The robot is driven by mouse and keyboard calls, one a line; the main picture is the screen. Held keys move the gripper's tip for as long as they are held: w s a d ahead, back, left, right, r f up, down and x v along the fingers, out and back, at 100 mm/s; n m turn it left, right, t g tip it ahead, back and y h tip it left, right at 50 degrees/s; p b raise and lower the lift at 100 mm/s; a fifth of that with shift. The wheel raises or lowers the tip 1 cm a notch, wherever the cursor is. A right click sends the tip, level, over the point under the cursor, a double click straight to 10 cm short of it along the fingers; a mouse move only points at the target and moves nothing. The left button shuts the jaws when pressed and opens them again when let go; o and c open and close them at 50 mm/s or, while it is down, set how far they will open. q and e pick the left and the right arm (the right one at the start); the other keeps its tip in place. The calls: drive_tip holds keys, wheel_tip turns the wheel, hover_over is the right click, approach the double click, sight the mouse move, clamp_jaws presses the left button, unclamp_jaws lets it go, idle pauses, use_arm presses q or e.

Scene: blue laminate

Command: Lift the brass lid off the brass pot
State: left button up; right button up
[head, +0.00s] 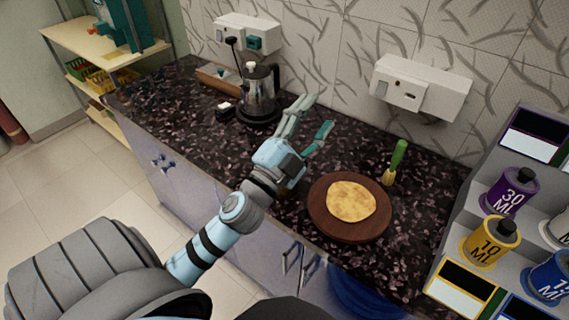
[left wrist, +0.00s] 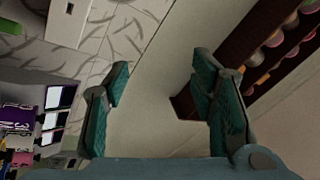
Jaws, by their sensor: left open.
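I cannot make out the brass pot or its brass lid in either view. A small brownish patch shows just below my left gripper in the head view, mostly hidden by it, and I cannot tell what it is. My left gripper (head: 318,116) is above the dark speckled counter (head: 345,150), between the glass kettle and the round board. It is open, and the left wrist view shows its two teal fingers (left wrist: 160,95) apart with nothing between them. My right gripper is not in view.
A glass kettle (head: 262,95) stands behind and left of the gripper. A round brown board (head: 325,217) with a flatbread (head: 351,201) lies to the right, a green-handled brush (head: 397,160) beside it. A rack of paint bottles (head: 490,240) stands at far right.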

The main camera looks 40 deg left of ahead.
use_arm(q)
drive_tip(key=s+d+r+m+g+h, duration=0.1)
drive_tip(key=d+m+g+h, duration=0.55)
drive_tip(key=m, duration=0.55)
drive_tip(key=d+r+m+g+h, duration=0.2)
drive_tip(key=d+m+g+h, duration=0.2)
drive_tip(key=d+m+h, duration=0.45)
drive_tip(key=w+a+f+m+g+y, duration=0.2)
drive_tip(key=a+f+m+g+y, duration=0.35)
drive_tip(key=a+f+y, duration=0.5)
drive_tip(key=s+a+f+n+g+y, duration=0.25)
drive_tip(key=a+y, duration=0.25)
drive_tip(key=a, duration=1.1)
drive_tip(key=shift+t, duration=0.25)
drive_tip(key=b+x, duration=0.5)
drive_tip(key=d+b+x, duration=0.1)
drive_tip(key=b+x, duration=0.1)
drive_tip(key=x, duration=0.1)
drive_tip(key=shift+s+f, duration=0.1)
drive_tip(key=shift+f, duration=0.15)
drive_tip(key=shift+m, duration=0.25)
drive_tip(key=x, duration=0.4)
drive_tip(key=shift+w+d+f, duration=0.25)
drive_tip(key=shift+w+f, duration=0.05)
drive_tip(key=shift+w, duration=0.1)
drive_tip(key=shift+w+f, duration=0.15)
drive_tip(key=shift+c, duration=0.2)
clamp_jaws()
